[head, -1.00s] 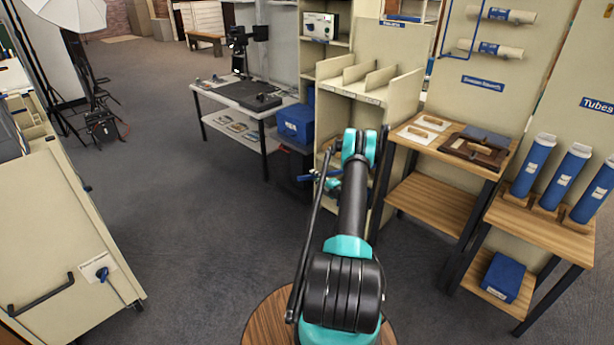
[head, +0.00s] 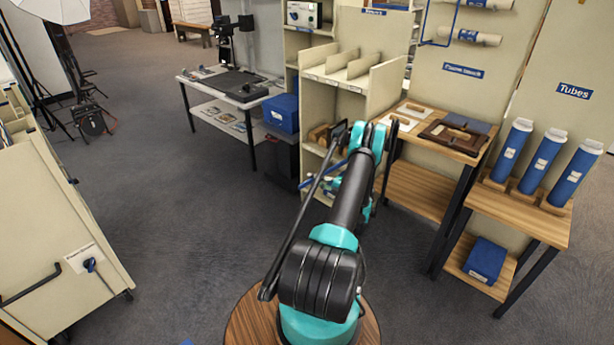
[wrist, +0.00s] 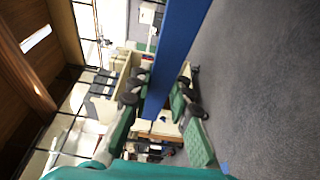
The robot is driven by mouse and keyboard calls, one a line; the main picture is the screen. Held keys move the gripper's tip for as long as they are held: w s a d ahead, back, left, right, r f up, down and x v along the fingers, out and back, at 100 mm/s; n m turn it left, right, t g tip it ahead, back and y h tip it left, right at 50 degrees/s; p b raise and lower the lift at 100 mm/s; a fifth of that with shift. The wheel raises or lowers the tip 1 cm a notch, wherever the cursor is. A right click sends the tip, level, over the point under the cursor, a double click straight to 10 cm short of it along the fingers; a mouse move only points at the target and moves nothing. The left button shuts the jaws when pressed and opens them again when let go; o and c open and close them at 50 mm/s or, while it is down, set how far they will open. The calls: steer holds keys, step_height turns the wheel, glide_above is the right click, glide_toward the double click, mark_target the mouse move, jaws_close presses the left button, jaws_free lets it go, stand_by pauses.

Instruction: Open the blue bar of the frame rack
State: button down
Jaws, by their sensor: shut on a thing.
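The blue bar (wrist: 178,55) runs through the wrist view from the top edge down between the two fingers. My gripper (wrist: 160,103) is shut on it, with a green and black finger on either side. In the head view a short length of the blue bar (head: 311,182) shows beside the beige rack with upright dividers (head: 345,84), near its lower front. My gripper there (head: 333,186) is mostly hidden behind my own arm. The arm also hides much of the rack's lower part, so where the bar joins the rack cannot be seen.
A wooden table (head: 420,192) with picture frames stands right of the rack, and blue tubes (head: 550,165) stand further right. A low table (head: 200,84) with a blue box (head: 281,113) is to the left. A beige cabinet (head: 60,215) stands far left. Open grey floor (head: 180,220) lies between.

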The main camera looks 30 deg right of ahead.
steer(key=shift+s+d+n+g+y, duration=0.15)
steer(key=shift+s+d, duration=0.1)
steer(key=shift+s, duration=0.35)
steer(key=shift+s+d+n+g+y, duration=0.15)
steer(key=shift+s+d, duration=0.05)
steer(key=shift+s, duration=0.35)
steer(key=shift+r, duration=0.1)
steer(key=c, duration=1.4)
jaws_free()
steer(key=shift+o, duration=0.2)
steer(key=v, duration=0.7)
steer(key=shift+s+d, duration=0.2)
steer(key=shift+s, duration=0.05)
